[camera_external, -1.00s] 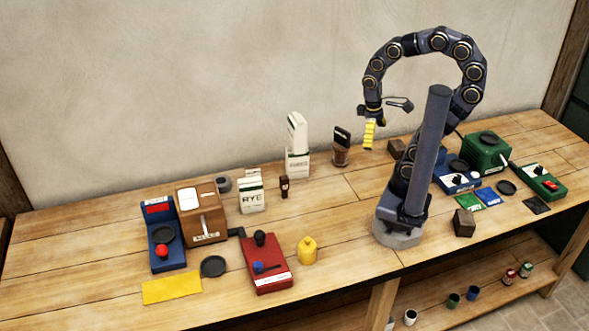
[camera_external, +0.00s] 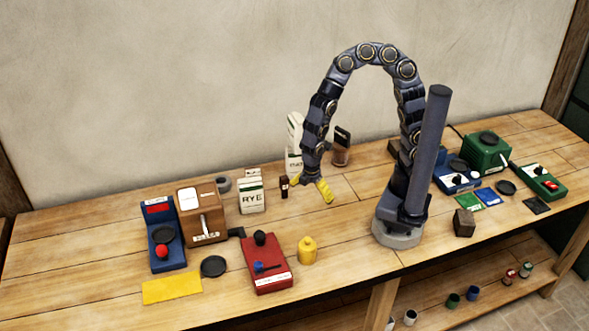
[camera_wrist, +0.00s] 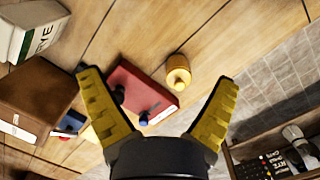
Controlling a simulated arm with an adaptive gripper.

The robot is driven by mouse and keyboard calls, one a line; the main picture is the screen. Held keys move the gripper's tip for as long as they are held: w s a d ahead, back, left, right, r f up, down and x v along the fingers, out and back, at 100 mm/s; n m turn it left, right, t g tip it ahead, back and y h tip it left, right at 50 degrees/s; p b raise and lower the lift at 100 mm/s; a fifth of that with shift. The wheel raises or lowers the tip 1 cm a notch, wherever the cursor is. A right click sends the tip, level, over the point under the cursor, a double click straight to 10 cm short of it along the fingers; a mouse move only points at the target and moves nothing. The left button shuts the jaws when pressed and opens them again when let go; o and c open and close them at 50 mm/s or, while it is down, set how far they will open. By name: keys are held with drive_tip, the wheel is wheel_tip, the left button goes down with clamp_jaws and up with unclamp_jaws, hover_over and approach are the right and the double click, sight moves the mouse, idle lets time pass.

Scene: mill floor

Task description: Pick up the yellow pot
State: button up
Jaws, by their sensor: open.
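The yellow pot (camera_external: 307,250) stands upright on the bench, just right of the red device, near the front edge. It also shows in the wrist view (camera_wrist: 178,72), above and between my finger tips. My gripper (camera_external: 314,190) has yellow fingers and hangs above the bench, behind the pot and apart from it. In the wrist view my gripper (camera_wrist: 160,85) has its fingers spread wide, with nothing held between them.
The red device (camera_external: 267,263) stands close left of the pot. A brown mill (camera_external: 202,215), a RYE bag (camera_external: 252,194) and a small dark red bottle (camera_external: 284,187) stand farther left and back. The bench is clear right of the pot.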

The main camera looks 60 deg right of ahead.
sight(307, 244)
drive_tip(key=s+a+f+n, duration=0.1)
drive_tip(key=a+f, duration=0.1)
drive_tip(key=s+a+f+n+y, duration=0.1)
drive_tip(key=a+f+n, duration=0.1)
drive_tip(key=a, duration=0.1)
drive_tip(key=s+a+f+n, duration=0.1)
drive_tip(key=a+f+n, duration=0.1)
drive_tip(key=a, duration=0.1)
drive_tip(key=shift+a+f, duration=0.2)
drive_tip(key=shift+f, duration=0.2)
drive_tip(key=shift+s+a+f, duration=0.1)
drive_tip(key=shift+a+f, duration=0.05)
drive_tip(key=shift+f, duration=0.1)
drive_tip(key=f, duration=0.6)
drive_tip(key=shift+w+d, duration=0.2)
drive_tip(key=shift+d, duration=0.1)
drive_tip(key=shift+f, duration=0.65)
drive_tip(key=shift+c, duration=0.2)
drive_tip(key=c, duration=1.2)
